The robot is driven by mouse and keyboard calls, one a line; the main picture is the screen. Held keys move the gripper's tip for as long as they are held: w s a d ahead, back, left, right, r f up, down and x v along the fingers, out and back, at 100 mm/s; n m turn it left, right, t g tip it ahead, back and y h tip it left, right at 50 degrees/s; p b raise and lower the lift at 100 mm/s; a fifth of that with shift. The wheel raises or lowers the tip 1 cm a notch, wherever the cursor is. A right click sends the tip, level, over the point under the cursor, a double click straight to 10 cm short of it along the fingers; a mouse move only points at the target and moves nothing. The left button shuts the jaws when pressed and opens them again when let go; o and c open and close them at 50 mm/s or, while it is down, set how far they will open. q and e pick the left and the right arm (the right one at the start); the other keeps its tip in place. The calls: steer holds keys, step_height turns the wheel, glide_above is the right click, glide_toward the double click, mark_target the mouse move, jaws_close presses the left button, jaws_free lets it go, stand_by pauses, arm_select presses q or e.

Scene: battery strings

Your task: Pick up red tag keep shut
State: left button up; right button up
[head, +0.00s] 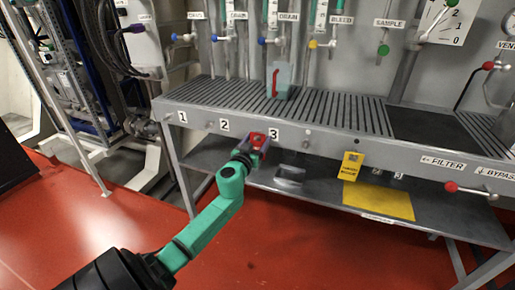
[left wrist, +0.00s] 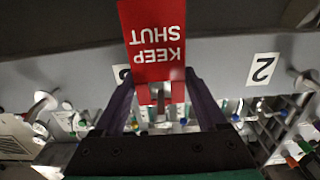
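The red tag (left wrist: 153,40) shows large in the left wrist view, with "KEEP SHUT" in white letters that read upside down there. In the head view the red tag (head: 257,138) is at the front edge of the rack, just left of the number 3 label. My left gripper (head: 259,147) is right at it. In the left wrist view my two dark fingers (left wrist: 160,88) stand apart, one on each side of the tag's narrow red tab. Whether they press on it I cannot tell. My right gripper is not in view.
The grey slatted bench (head: 320,115) carries number labels and pegs along its front. A yellow tag (head: 351,166) hangs farther right. A teal block with a red handle (head: 281,80) stands on the slats. Pipes and coloured valves line the back. A lower shelf (head: 310,190) lies below.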

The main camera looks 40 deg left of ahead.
arm_select(q)
steer(key=c, duration=0.7)
steer(key=shift+c, duration=0.2)
